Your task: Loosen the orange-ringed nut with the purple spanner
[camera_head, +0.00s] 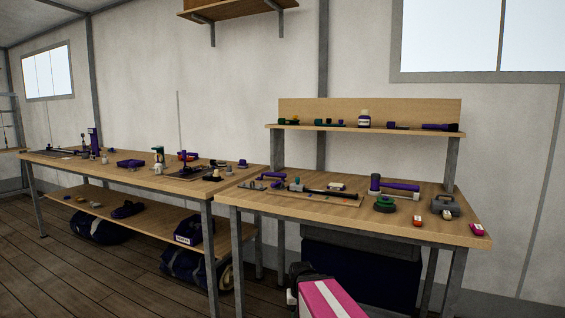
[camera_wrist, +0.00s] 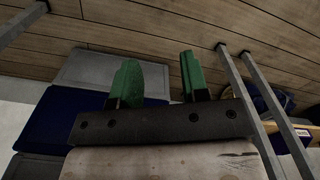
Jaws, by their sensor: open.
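My gripper (camera_wrist: 158,82) shows in the wrist view with its two green fingers spread apart and nothing between them. It points past a dark blue container toward the plank floor, away from any tool. In the head view a small purple tool (camera_head: 271,176) lies at the left back of the right-hand workbench (camera_head: 340,211); I cannot tell whether it is the spanner. A long dark bar with a purple part lies near the bench's middle. No orange-ringed nut can be made out at this distance.
A purple-handled mallet (camera_head: 398,187), a green coil (camera_head: 384,204), a small orange item (camera_head: 417,221), a grey case (camera_head: 445,206) and a pink item (camera_head: 478,229) lie on the right bench. A shelf (camera_head: 365,129) stands behind. The left bench (camera_head: 110,166) holds several tools.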

